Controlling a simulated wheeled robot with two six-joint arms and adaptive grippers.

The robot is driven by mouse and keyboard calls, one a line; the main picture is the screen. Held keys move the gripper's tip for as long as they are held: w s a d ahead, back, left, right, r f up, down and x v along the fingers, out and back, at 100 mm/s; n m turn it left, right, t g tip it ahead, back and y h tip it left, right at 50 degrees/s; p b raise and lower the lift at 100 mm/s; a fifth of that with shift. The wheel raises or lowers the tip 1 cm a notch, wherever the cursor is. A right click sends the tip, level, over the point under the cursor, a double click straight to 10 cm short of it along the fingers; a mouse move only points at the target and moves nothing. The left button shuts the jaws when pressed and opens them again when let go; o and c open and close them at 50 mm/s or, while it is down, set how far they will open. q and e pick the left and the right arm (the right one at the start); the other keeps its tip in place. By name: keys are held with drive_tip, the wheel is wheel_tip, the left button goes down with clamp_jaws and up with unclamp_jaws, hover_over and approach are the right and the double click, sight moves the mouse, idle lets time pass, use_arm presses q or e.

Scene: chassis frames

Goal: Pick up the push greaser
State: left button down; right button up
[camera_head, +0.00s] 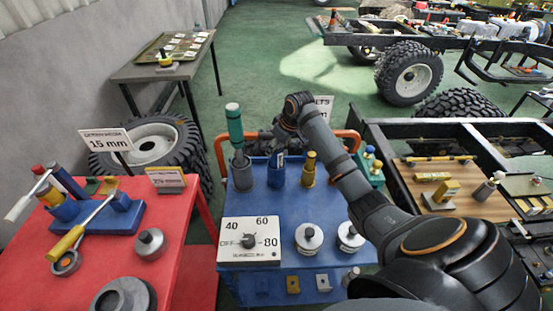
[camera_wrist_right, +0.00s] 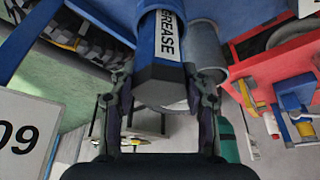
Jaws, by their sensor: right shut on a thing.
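The push greaser (camera_head: 281,160) is a blue cylinder with a white label, standing in the middle of the blue cart's back row. In the right wrist view the greaser (camera_wrist_right: 172,20) carries the word GREASE and has a dark, faceted end. My right gripper (camera_head: 264,146) reaches in from behind the back row, its fingers partly hidden by the tools. In the right wrist view the right gripper (camera_wrist_right: 160,104) has one finger on each side of the greaser and is shut on it. Whether the greaser is clear of its holder, I cannot tell. My left gripper is not in view.
A green-handled tool (camera_head: 235,125) stands just left of the greaser and a yellow-topped tool (camera_head: 309,168) just right. A dial box (camera_head: 249,241) and round grey pieces (camera_head: 309,237) sit in front. A red table (camera_head: 190,215) is at left.

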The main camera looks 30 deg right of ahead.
clamp_jaws()
drive_tip(key=shift+r, duration=0.1)
